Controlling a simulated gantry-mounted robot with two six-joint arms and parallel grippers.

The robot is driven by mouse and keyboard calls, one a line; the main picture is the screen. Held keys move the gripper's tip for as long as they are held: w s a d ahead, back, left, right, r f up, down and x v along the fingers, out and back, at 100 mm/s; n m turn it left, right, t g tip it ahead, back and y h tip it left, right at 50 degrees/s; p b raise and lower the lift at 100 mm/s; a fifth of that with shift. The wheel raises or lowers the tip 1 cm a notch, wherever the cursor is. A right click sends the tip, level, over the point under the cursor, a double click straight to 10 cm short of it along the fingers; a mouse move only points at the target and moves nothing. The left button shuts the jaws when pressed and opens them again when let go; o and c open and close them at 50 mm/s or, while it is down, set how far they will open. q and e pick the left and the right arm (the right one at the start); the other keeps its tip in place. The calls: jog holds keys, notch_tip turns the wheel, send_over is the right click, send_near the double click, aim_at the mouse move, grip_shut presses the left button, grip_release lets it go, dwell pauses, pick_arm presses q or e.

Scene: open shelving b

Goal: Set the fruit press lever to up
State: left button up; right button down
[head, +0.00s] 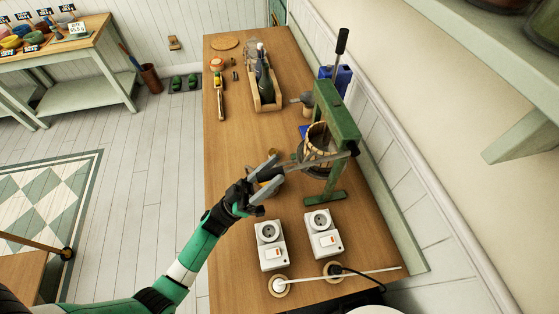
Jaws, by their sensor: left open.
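The fruit press (338,115) has a green frame and a slatted wooden basket (318,138), and stands on the wooden counter near the wall. My left gripper (266,174) is open, left of the basket and well below the lever grip in the picture. My right gripper is not in view.
The counter (235,225) also bears two white socket boxes (271,246) (323,234) in front. A wooden crate (264,92) with bottles and a blue container (342,78) stand behind. A wall shelf (530,130) juts out at right. The counter's left front is clear.

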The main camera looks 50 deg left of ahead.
aim_at(305, 165)
pick_arm(q)
jog(key=shift+x, duration=1.4)
grip_shut()
